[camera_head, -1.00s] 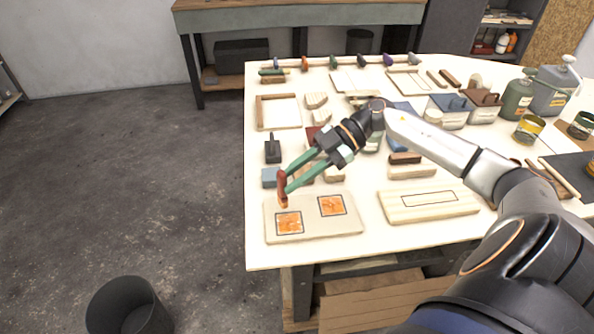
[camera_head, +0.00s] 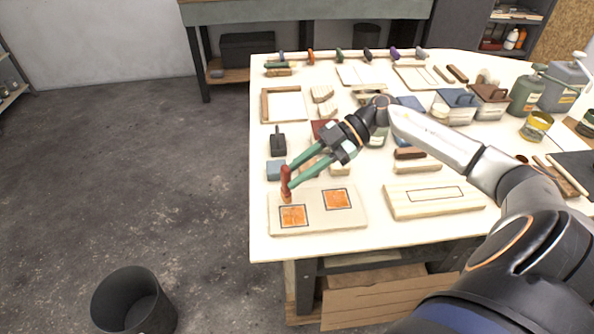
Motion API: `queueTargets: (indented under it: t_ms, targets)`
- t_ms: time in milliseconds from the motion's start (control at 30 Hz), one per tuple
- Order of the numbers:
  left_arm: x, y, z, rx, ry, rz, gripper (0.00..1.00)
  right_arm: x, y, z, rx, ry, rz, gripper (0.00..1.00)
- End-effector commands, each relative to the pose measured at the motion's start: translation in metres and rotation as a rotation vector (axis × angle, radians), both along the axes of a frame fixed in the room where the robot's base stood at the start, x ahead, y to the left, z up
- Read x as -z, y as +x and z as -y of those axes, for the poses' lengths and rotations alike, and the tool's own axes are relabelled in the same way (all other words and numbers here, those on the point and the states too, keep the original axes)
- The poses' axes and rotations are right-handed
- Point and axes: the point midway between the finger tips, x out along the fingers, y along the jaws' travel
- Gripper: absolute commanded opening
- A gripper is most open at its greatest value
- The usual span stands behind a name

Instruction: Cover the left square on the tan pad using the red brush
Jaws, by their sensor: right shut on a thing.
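The tan pad (camera_head: 331,222) lies near the front left corner of the table. It bears two dark-outlined squares: the left square (camera_head: 293,216) and the right square (camera_head: 338,199). Both show orange over most of their area. My right gripper (camera_head: 287,176), with green fingers, is shut on the red brush (camera_head: 286,185). The brush is held roughly upright, with its tip at the top edge of the left square. I cannot tell whether the tip touches the pad. My left gripper is not in view.
A light wooden block with an outlined rectangle (camera_head: 433,201) lies right of the pad. A blue block (camera_head: 275,170) and a dark tool (camera_head: 278,141) sit behind it. Cans and jugs (camera_head: 527,95) stand at the right. A black bin (camera_head: 134,302) stands on the floor.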

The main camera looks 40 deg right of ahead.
Motion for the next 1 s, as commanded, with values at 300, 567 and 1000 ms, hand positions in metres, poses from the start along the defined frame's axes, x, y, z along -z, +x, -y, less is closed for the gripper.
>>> queueTargets:
  t_ms: [300,567,1000]
  targets:
    - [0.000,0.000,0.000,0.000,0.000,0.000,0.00,0.000,0.000,0.000,0.000,0.000,0.000,0.00]
    - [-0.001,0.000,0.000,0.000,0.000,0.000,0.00,-0.001,0.006,0.000,0.001,0.001,0.002,0.00]
    - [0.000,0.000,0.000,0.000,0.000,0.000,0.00,0.002,0.012,0.001,0.000,0.000,0.000,0.00]
